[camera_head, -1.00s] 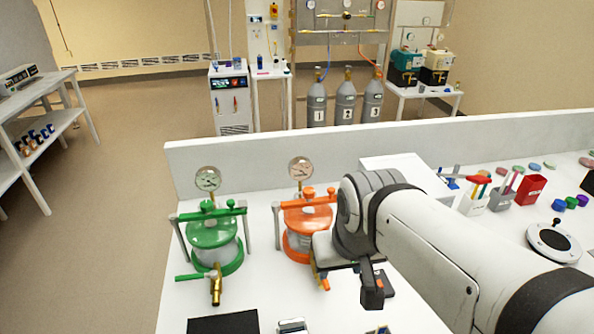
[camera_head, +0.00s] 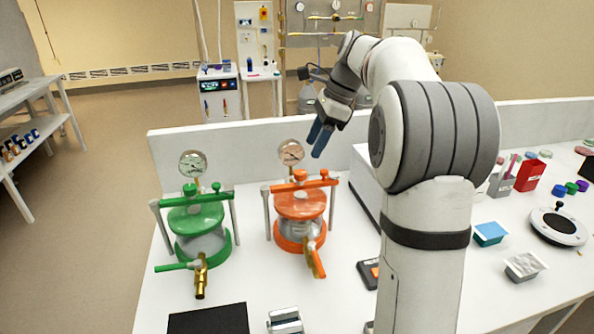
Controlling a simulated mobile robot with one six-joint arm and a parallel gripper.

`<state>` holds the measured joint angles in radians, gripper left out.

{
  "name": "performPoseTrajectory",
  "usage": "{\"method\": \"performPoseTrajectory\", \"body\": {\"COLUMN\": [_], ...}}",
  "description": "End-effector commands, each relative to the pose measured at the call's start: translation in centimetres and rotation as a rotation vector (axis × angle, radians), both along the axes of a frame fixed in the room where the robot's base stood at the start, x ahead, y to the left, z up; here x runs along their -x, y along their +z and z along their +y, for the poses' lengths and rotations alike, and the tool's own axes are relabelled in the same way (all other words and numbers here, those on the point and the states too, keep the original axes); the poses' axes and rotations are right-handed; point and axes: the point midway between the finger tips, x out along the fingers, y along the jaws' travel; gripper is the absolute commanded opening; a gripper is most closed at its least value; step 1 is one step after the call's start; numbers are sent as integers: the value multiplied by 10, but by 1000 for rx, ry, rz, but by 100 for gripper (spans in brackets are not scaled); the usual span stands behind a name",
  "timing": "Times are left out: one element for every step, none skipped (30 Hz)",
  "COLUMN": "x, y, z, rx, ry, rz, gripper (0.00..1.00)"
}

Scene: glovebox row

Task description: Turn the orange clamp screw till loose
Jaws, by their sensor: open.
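The orange vessel (camera_head: 300,206) stands upright on the white bench, with a bar across its lid. The orange clamp screw (camera_head: 300,176) shows as a knob at the middle of that bar. A smaller orange knob sits near the bar's right end. My gripper (camera_head: 317,138) is open and empty, with its two dark fingers pointing down and to the left. In the picture it is above and to the right of the screw, apart from it. The screw is in plain view; its threads cannot be made out.
A round gauge (camera_head: 291,152) rises behind the orange vessel, close to my gripper. A valve handle (camera_head: 317,262) sticks out at the vessel's front. A similar green vessel (camera_head: 198,220) stands to the left. A white box (camera_head: 366,190) lies to the right, partly behind my arm.

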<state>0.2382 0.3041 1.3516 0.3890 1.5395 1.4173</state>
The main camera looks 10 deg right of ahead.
Motion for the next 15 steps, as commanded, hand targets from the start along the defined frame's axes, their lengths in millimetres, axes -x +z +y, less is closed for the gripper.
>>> {"method": "performPoseTrajectory", "body": {"x": [-1, -2, -1, -1, -1, -1, -2, -2, -2, -2, -2, -3, -3, -3, -3], "y": [-4, -7, -12, -16, -20, -27, -31, -36, -42, -46, -50, -55, -58, -61, -64], "z": [1, 2, 4, 6, 8, 10, 12, 14, 17, 19, 20, 22, 23, 24, 25], "rx": [-2, -4, -4, -4, -4, -3, -3, -3, -3, -3, -2, -2, -2, -2, -2], "ry": [-6, -7, -7, -7, -8, -7, -7, -6, -6, -6, -6, -6, -6, -6, -7], "rz": [4, 6, 8, 8, 7, 8, 7, 8, 6, 6, 7, 6, 6, 6, 5], "gripper": [50, 50, 50, 50, 50, 50, 50, 50, 50, 50, 50, 50, 50, 50, 50]}}
